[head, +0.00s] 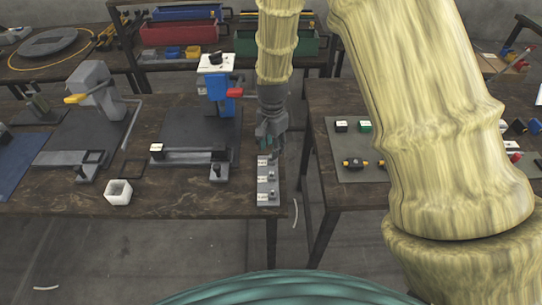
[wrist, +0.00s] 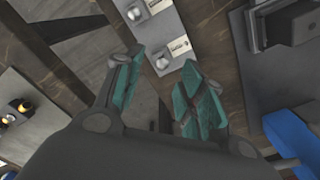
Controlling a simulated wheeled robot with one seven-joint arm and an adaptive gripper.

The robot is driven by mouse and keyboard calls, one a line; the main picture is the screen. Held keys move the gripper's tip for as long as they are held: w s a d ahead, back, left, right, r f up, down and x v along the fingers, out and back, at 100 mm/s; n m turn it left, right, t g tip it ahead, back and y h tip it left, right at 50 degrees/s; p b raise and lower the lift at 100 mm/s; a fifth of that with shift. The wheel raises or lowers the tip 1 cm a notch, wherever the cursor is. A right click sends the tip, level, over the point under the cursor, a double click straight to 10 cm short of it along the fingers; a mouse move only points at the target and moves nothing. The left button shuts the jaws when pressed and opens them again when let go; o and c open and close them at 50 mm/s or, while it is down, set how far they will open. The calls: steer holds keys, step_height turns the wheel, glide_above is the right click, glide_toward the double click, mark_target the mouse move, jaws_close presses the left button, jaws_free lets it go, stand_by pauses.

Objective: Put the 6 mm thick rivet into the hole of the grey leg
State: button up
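A light grey rivet strip (head: 263,201) lies at the right edge of the left table, with white labels too small to read. Two rivets, a nearer one (head: 272,194) and a middle one (head: 271,176), stand on it; I cannot tell which is 6 mm. My gripper (head: 272,150) is over the strip's far end, hiding that part. In the wrist view its teal fingers (wrist: 163,92) are apart, with nothing held between them; the strip shows beyond them with two silver rivets, one here (wrist: 161,61). A grey bar (head: 62,158), possibly the grey leg, lies at the grey press; its hole is not clear.
A grey press (head: 97,88) with a yellow handle and a blue press (head: 217,90) with a red handle stand on the left table. A gap separates the right table, which bears a grey mat (head: 350,130).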

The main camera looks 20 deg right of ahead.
mark_target(271, 159)
steer(key=shift+w+f+p, duration=0.15)
steer(key=shift+f+p, duration=0.25)
steer(key=shift+f, duration=0.45)
steer(key=shift+f+p, duration=0.35)
steer(key=shift+f, duration=0.95)
jaws_close()
